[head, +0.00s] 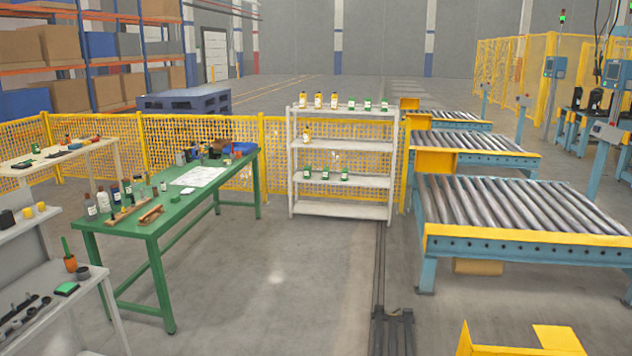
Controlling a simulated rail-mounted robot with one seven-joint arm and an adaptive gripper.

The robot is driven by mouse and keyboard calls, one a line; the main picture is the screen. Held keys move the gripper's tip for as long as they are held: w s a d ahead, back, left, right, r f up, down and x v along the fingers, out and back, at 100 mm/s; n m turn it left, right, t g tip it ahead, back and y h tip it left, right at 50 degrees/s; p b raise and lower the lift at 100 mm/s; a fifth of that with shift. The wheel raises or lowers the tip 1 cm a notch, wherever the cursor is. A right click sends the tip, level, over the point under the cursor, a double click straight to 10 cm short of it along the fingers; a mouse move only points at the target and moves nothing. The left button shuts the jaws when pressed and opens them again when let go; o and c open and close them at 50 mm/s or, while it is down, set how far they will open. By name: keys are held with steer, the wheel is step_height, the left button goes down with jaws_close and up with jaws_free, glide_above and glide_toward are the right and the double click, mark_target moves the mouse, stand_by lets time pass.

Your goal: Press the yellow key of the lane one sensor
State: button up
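No yellow key can be made out in the head view, and I cannot tell which device is the lane one sensor. Three roller conveyors stand on the right: a near one (515,208), a middle one (468,143) and a far one (445,116). A pale box on a blue post (607,131) stands beside the near conveyor; its face is too small to read. Two blue panels, one nearer (613,71) and one farther (555,67), stand on posts behind. My gripper is not in view.
A green table (140,230) with bottles and tools stands on the left, a grey shelf (342,207) with bottles in the middle. Yellow mesh fencing (200,150) runs behind them. A dark floor rail (381,260) runs beside the conveyors. The floor between table and rail is clear.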

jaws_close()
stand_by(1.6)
